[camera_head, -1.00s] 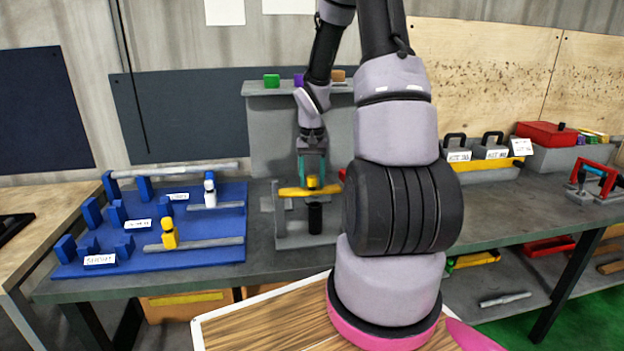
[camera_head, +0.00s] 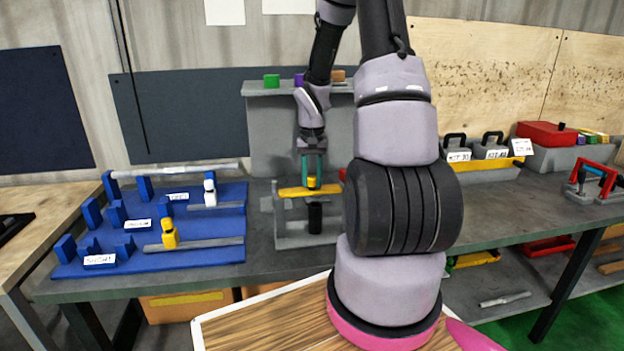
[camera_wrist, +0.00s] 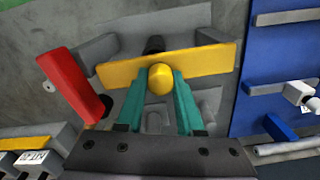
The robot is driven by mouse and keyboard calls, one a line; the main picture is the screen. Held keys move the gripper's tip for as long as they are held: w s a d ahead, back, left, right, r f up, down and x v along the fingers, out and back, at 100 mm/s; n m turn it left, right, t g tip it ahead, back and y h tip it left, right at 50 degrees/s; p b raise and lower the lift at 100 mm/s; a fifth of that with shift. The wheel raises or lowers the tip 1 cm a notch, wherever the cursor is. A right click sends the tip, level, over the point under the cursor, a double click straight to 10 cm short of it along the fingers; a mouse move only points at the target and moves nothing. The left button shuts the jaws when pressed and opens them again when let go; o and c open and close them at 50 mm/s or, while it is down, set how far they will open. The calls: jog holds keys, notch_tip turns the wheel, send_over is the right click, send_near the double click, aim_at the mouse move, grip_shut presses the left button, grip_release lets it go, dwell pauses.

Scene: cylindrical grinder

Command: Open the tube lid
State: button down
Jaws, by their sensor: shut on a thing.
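A yellow round cap (camera_head: 312,181), taken to be the tube lid, sits at the yellow bar (camera_head: 296,192) on the grey stand. It also shows in the wrist view (camera_wrist: 160,79), in front of the yellow bar (camera_wrist: 205,62). My gripper (camera_head: 312,172), with teal fingers, points down and is shut on the yellow cap. In the wrist view the two fingertips (camera_wrist: 161,80) touch the cap on either side. A black cylinder (camera_head: 315,218) stands upright below the bar in the grey stand (camera_head: 290,241). Whether the cap and cylinder are joined is hidden by the bar.
A blue board (camera_head: 85,266) with holders, rods and labels lies on the left of the grey table. A red block (camera_wrist: 75,83) is beside the stand in the wrist view. Grey boxes (camera_head: 490,150) and a red box (camera_head: 546,133) stand at the right.

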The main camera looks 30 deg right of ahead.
aim_at(302, 189)
jog(key=shift+w+a+r, duration=0.1)
jog(key=shift+r, duration=0.1)
dwell(0.6)
jog(key=shift+w+a+r+g+h, duration=0.2)
jog(key=shift+a+r+h, duration=0.25)
jog(key=shift+r+h, duration=0.25)
jog(key=shift+w+a+r+g+h, duration=0.1)
jog(key=shift+a+r+g+h, duration=0.1)
jog(key=shift+a+r+h, duration=0.45)
jog(key=shift+w+a+r+g+h, duration=0.15)
jog(key=shift+r+h, duration=0.25)
jog(key=shift+h, duration=0.55)
jog(key=a+h, duration=0.1)
jog(key=a+r+g+h, duration=0.1)
jog(key=a+r+h, duration=0.1)
jog(key=h, duration=0.1)
jog(key=shift+w+a, duration=0.2)
jog(key=shift+w, duration=0.2)
jog(key=w+a+g+h, duration=0.2)
jog(key=a+g+h, duration=0.1)
jog(key=a+h, duration=0.6)
jog(key=shift+w+f+h, duration=0.25)
jog(key=shift+f+h, duration=0.15)
jog(key=shift+h, duration=0.3)
jog(key=shift+a+g, duration=0.1)
jog(key=shift+g, duration=0.15)
jog(key=c, duration=0.5)
grip_release()
jog(key=shift+c, duration=0.2)
